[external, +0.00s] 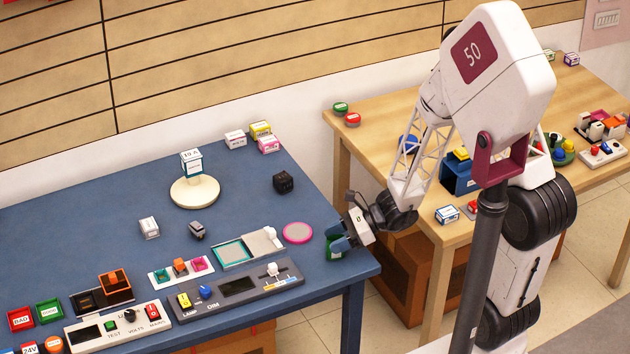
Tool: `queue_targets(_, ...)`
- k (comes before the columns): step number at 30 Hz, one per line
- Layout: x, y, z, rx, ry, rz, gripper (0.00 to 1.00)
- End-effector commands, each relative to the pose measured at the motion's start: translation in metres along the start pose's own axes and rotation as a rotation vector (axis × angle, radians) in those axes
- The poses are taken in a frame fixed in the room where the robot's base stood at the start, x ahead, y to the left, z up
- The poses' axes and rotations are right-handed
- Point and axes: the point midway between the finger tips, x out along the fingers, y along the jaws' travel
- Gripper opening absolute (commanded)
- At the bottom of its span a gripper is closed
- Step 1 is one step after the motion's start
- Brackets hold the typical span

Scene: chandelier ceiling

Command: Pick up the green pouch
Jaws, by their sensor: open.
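A small dark green item (333,254), which looks like the green pouch, lies on the blue table near its right edge. My gripper (339,241) reaches in from the right, low over the table, with its blue fingers at this item. The jaws are open, and the fingers cover part of the green item. I cannot tell whether the fingers touch it or how far it sits between them.
A pink disc (298,233) lies just left of my gripper. A grey panel (240,287) with a lever stands to the front left, and a black cube (283,182) behind. The blue table (90,235) has free room at its middle left. A wooden table (385,112) stands right.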

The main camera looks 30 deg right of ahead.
Motion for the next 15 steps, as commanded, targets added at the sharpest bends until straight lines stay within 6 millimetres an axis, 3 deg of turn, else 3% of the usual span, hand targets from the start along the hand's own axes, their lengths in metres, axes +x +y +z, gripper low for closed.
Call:
queue_targets(3, 0.0000, 0.0000, 0.0000, 0.000, 0.000, 0.000, 0.52)
queue_targets(13, -0.0001, 0.0000, 0.0000, 0.000, 0.000, 0.000, 0.01)
queue_targets(15, -0.0001, 0.0000, 0.0000, 0.000, 0.000, 0.000, 0.00)
